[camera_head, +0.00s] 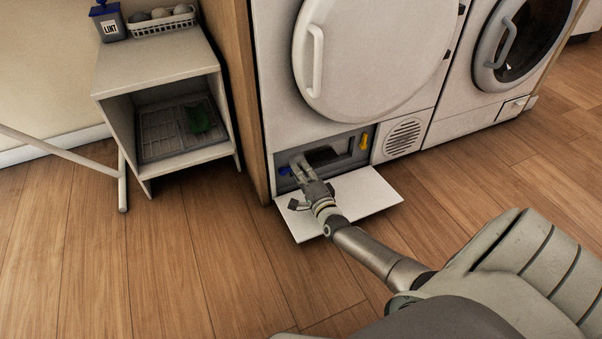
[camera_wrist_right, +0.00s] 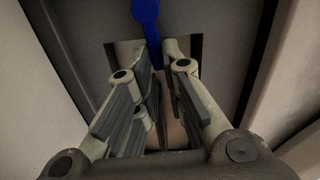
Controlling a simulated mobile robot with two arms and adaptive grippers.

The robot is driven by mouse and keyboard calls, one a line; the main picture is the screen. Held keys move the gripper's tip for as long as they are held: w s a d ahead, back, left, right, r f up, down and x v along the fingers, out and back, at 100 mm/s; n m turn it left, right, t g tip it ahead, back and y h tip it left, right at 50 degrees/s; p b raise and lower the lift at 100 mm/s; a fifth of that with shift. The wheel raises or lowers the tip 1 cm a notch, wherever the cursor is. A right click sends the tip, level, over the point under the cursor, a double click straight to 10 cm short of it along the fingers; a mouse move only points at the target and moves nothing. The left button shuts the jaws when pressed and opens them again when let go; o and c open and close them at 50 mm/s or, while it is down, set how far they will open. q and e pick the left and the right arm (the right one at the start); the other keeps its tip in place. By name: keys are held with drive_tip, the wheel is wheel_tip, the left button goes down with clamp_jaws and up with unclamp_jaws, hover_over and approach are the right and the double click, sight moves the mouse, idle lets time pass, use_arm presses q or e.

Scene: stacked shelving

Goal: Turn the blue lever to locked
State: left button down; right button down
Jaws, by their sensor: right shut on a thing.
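The blue lever (camera_head: 285,171) sits at the left of the open lower compartment of the white dryer, partly hidden by my right gripper in the head view. In the right wrist view the blue lever (camera_wrist_right: 146,14) has a round blue end at the top, and its arm runs down between my fingertips. My right gripper (camera_head: 298,163) reaches into the compartment and is shut on the lever arm; it also shows in the wrist view (camera_wrist_right: 158,52). My left gripper is out of view.
A yellow lever (camera_head: 364,141) is at the compartment's right side. The lowered white flap (camera_head: 365,193) lies under my right wrist. A small shelf unit (camera_head: 160,62) stands left, past a wooden panel (camera_head: 236,75). The round dryer door (camera_head: 365,55) is above. The wooden floor in front is clear.

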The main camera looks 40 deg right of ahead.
drive_tip(key=shift+f+m+b, duration=0.3)
drive_tip(key=shift+f+m, duration=0.05)
drive_tip(key=shift+m, duration=0.15)
drive_tip(key=c, duration=1.8)
unclamp_jaws()
drive_tip(key=shift+s, duration=0.15)
drive_tip(key=v, duration=1.1)
drive_tip(key=shift+s+a, duration=0.15)
drive_tip(key=shift+s, duration=0.25)
